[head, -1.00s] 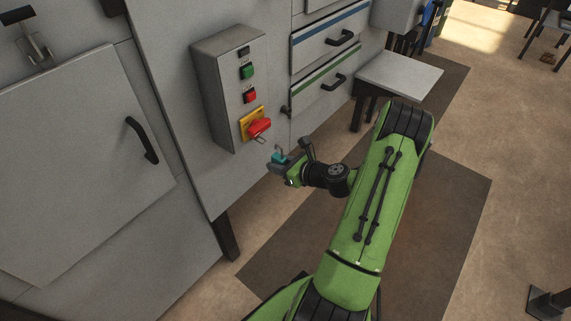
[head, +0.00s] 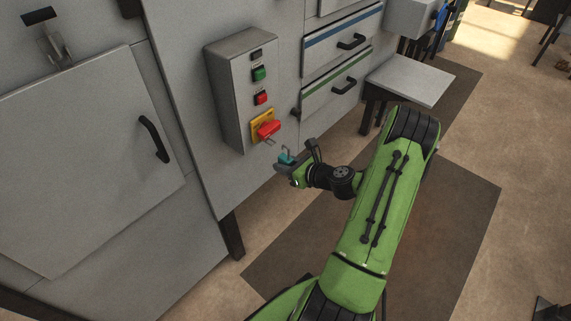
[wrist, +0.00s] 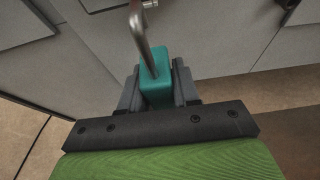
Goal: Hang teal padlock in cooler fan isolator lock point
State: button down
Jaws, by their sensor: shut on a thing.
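The teal padlock (head: 287,158) is between the fingers of my gripper (head: 289,169). In the wrist view the padlock's teal body (wrist: 156,79) is clasped by the gripper (wrist: 156,88), with its metal shackle (wrist: 140,35) pointing up and away. The isolator (head: 266,127) has a red rotary handle on a yellow plate, low on the grey control box. A small metal loop (head: 270,141) shows at its lower edge. The padlock is below and right of this loop, apart from it. Whether the shackle is open is hard to tell.
The grey control box (head: 232,92) also carries green (head: 259,74) and red (head: 261,98) buttons. A dark mat (head: 420,220) covers open floor.

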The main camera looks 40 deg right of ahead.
jog(key=shift+w, duration=0.15)
jog(key=shift+w+a+p, duration=0.15)
jog(key=shift+w+p, duration=0.2)
jog(key=shift+w, duration=0.35)
jog(key=shift+w+a+p, duration=0.1)
jog(key=shift+w+p, duration=0.25)
jog(key=shift+w, duration=0.3)
jog(key=shift+w+p, duration=0.15)
jog(key=shift+p, duration=0.3)
dwell(0.5)
jog(key=shift+w+a, duration=0.15)
jog(key=shift+w, duration=0.45)
jog(key=shift+f, duration=0.1)
jog(key=shift+f, duration=0.65)
jog(key=shift+r, duration=0.15)
